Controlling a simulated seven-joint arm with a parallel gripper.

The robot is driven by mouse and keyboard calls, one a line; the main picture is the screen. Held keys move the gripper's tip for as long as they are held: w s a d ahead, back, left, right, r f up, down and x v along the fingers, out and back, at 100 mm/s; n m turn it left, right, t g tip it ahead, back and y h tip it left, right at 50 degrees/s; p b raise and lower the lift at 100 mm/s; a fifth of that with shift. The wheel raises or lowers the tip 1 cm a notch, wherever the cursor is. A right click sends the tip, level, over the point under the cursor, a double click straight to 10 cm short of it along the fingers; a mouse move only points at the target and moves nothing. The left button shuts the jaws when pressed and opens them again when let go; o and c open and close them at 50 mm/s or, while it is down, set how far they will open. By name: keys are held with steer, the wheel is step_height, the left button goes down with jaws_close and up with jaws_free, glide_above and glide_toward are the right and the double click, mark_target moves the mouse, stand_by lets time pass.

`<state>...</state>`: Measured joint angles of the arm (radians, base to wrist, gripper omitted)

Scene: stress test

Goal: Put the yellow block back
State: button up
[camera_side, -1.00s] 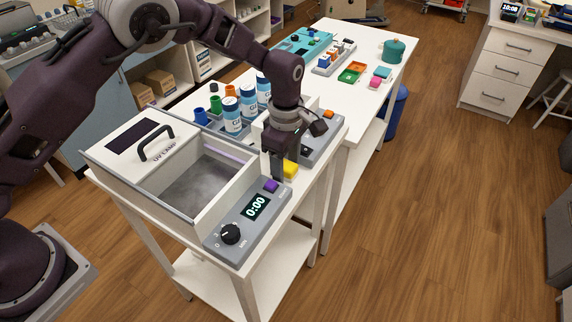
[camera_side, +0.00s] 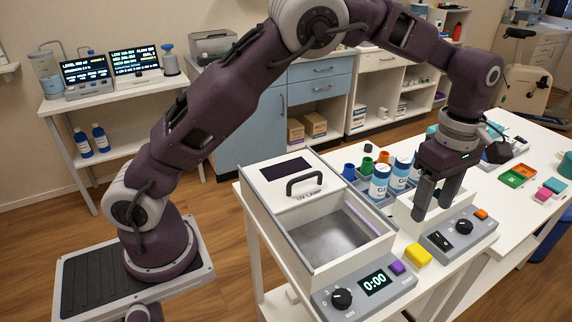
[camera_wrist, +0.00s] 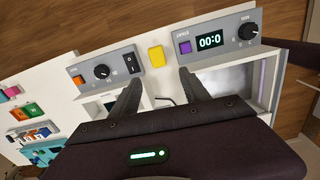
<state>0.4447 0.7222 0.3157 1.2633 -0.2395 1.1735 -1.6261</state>
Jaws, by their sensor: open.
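The yellow block (camera_side: 418,254) rests on the white table, in the gap between the UV lamp box's control panel (camera_side: 365,290) and a second grey control panel (camera_side: 462,240). In the wrist view the yellow block (camera_wrist: 157,57) lies just beyond the fingertips, roughly in line with the gap between them. My gripper (camera_side: 433,212) is open and empty, with fingers pointing down. It is apart from the block and above the second device. In the wrist view my gripper (camera_wrist: 159,78) shows its two fingers spread. No marked place for the block is visible.
The UV lamp box (camera_side: 330,240) has a handled lid section and an open grey well. A purple button (camera_side: 397,267) sits close by the block. Labelled bottles (camera_side: 380,182) and colored cups stand behind my gripper. Free floor lies beyond the table's front edge.

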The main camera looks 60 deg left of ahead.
steer(key=s+a+r+m+t+h, duration=0.1)
steer(key=s+a+r+m, duration=0.3)
steer(key=s+r, duration=0.25)
steer(key=s+a+r+m+t, duration=0.1)
steer(key=s+a+r+m, duration=0.3)
steer(key=r, duration=0.3)
steer(key=s+a+f+m+t, duration=0.1)
steer(key=s+m, duration=0.2)
steer(key=s, duration=0.3)
steer(key=s+a+f+m+t, duration=0.1)
steer(key=s+a+m, duration=0.1)
steer(key=s, duration=0.5)
steer(key=s+a+f+m+t+y, duration=0.1)
steer(key=s+a+m, duration=0.1)
steer(key=s+m, duration=0.2)
steer(key=s, duration=0.3)
steer(key=shift+s+a, duration=0.15)
steer(key=shift+a, duration=0.1)
